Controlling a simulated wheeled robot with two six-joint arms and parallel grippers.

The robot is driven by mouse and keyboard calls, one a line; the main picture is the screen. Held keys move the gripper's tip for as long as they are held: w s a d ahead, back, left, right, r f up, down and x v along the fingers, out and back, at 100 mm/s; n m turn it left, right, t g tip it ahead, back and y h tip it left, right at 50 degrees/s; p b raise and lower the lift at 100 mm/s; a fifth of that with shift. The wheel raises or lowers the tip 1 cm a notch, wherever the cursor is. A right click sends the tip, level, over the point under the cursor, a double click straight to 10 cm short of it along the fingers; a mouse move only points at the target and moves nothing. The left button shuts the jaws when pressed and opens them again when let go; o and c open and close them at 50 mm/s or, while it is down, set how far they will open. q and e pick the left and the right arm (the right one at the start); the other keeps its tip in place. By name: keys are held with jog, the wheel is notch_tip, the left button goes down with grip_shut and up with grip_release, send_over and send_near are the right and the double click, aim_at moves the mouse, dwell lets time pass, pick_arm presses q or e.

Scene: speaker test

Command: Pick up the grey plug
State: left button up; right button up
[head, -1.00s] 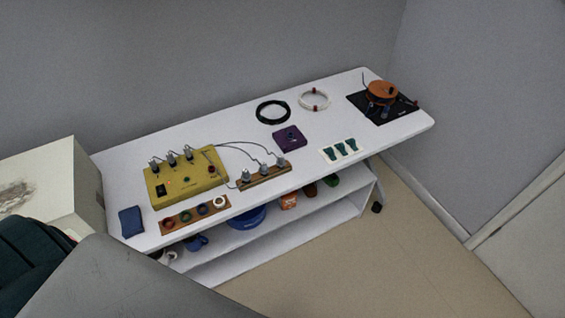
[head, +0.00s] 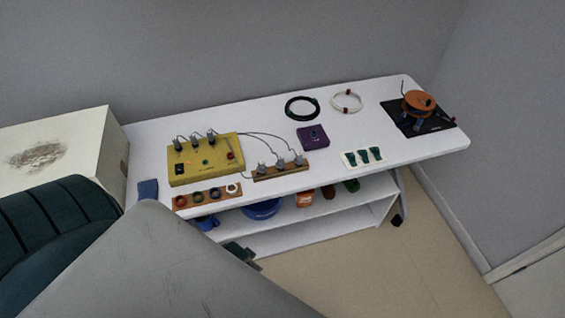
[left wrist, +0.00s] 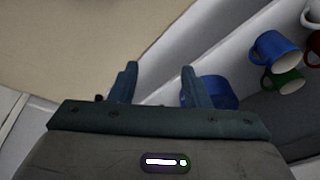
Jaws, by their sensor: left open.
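Several grey plugs stand upright in the head view, and I cannot tell which one is meant. Three grey plugs (head: 195,139) stand along the back of the yellow box (head: 222,172). Three more grey plugs (head: 281,163) stand in a wooden strip (head: 266,176) to its right, with dark cables running from the back. My left gripper (head: 240,253) is low in front of the table, beside the lower shelf and well apart from the plugs. In the left wrist view its jaws (left wrist: 158,84) are open and empty. My right gripper is not in view.
A wooden strip with coloured rings (head: 207,198) lies at the table's front edge. A purple box (head: 313,137), cable coils (head: 302,108), a white card with green pieces (head: 351,160) and an orange reel (head: 419,102) lie to the right. Mugs (left wrist: 275,50) stand on the shelf below.

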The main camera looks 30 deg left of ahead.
pick_arm(q)
jog(key=w+r, duration=0.3)
jog(key=r, duration=0.5)
jog(key=w+r, duration=0.3)
jog(key=r, duration=0.5)
notch_tip(320, 180, up, 11)
jog(key=m+g+h, duration=0.1)
jog(key=m+g, duration=0.2)
send_over(280, 158)
jog(key=s, duration=0.1)
jog(key=f+p, duration=0.1)
jog(key=f, duration=0.4)
jog(key=shift+d+f, duration=0.2)
jog(key=shift+w+f, duration=0.15)
jog(key=shift+f, duration=0.35)
jog(key=f, duration=0.1)
jog(key=f+p, duration=0.1)
jog(key=f, duration=0.2)
jog(key=shift+w+a+f+p, duration=0.15)
jog(key=shift+w+f+p, duration=0.15)
jog(key=shift+p, duration=0.1)
jog(key=c, duration=0.8)
